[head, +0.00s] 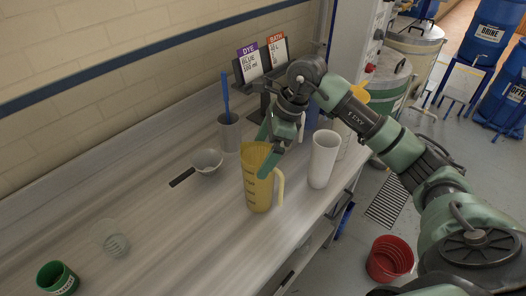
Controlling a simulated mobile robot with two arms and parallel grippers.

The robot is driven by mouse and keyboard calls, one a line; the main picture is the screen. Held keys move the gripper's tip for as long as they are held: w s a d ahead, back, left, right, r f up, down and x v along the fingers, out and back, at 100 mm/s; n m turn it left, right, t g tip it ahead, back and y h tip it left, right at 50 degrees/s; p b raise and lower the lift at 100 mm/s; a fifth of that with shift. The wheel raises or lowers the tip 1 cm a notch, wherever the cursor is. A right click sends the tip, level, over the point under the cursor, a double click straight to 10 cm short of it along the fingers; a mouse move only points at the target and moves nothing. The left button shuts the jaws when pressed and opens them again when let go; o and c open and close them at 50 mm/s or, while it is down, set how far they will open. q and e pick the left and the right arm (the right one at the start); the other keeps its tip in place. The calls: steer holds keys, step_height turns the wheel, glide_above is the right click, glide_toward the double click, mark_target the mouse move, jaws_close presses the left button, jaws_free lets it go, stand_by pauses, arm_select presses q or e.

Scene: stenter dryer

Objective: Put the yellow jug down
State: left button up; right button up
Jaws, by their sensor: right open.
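The yellow jug (258,190) stands upright on the grey bench top, with dark measuring marks on its side and its handle to the right. My right gripper (272,150) is just above and behind the jug's rim, with its green fingers apart. One finger overlaps the rim in the picture; I cannot tell whether it touches. My left gripper is not in the head view.
A strainer (206,161), a grey beaker (229,132) and card holders (262,62) are behind. A green cup (57,278) is front left. The bench front left is mostly clear. A red bucket (389,259) is on the floor.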

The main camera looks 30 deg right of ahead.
steer(key=b+v, duration=0.2)
steer(key=v, duration=0.9)
steer(key=shift+r+b, duration=0.35)
steer(key=shift+r, duration=0.05)
steer(key=shift+s+d+f, duration=0.1)
